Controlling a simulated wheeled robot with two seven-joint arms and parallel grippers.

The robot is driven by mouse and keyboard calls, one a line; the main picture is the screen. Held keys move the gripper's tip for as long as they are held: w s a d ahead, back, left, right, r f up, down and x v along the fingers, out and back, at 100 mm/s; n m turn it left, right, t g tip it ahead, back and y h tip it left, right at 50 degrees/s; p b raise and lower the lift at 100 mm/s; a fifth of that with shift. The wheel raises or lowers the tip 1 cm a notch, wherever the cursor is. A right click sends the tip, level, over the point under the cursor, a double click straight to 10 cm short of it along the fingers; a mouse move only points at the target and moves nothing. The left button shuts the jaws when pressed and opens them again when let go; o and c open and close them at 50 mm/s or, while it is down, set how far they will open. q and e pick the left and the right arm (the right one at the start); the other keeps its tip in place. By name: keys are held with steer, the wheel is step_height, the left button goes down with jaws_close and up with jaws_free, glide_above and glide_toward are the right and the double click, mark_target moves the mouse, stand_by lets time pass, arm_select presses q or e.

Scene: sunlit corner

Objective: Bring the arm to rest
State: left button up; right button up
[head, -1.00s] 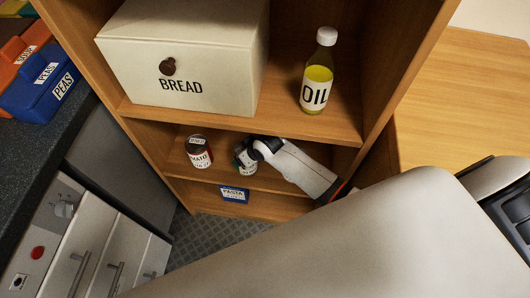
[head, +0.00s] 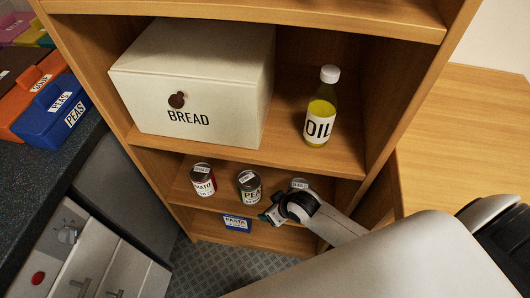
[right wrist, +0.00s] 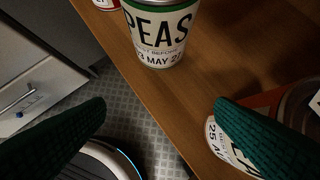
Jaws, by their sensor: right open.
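My right arm comes in from the lower right in the head view. Its gripper (head: 272,214) is just in front of the lower shelf, below and to the right of the peas can (head: 249,187). In the right wrist view the green fingers of the gripper (right wrist: 160,110) are wide apart with nothing between them. The peas can (right wrist: 158,38) stands upright beyond the fingertips, near the shelf edge. Another can (right wrist: 222,140), with a red and white label, is partly hidden by the right-hand finger. My left gripper is not in view.
A tomato can (head: 203,180) stands left of the peas can. Behind my gripper is another can top (head: 299,184). The bread box (head: 190,95) and oil bottle (head: 321,110) stand on the shelf above. A blue pasta box (head: 237,223) is below. Open floor (head: 205,262) lies in front.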

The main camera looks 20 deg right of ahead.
steer(key=s+d+r+m+g+h, duration=0.2)
steer(key=s+r, duration=1.2)
step_height(320, 180, down, 24)
steer(key=s+g+p, duration=0.1)
steer(key=s+p, duration=0.1)
steer(key=p, duration=0.1)
steer(key=s+d+f+g+p, duration=0.1)
steer(key=s+d+f+p, duration=0.1)
steer(key=s+f, duration=1)
steer(key=s, duration=0.3)
steer(key=shift+d+f+n+g+p, duration=0.3)
steer(key=shift+d, duration=0.05)
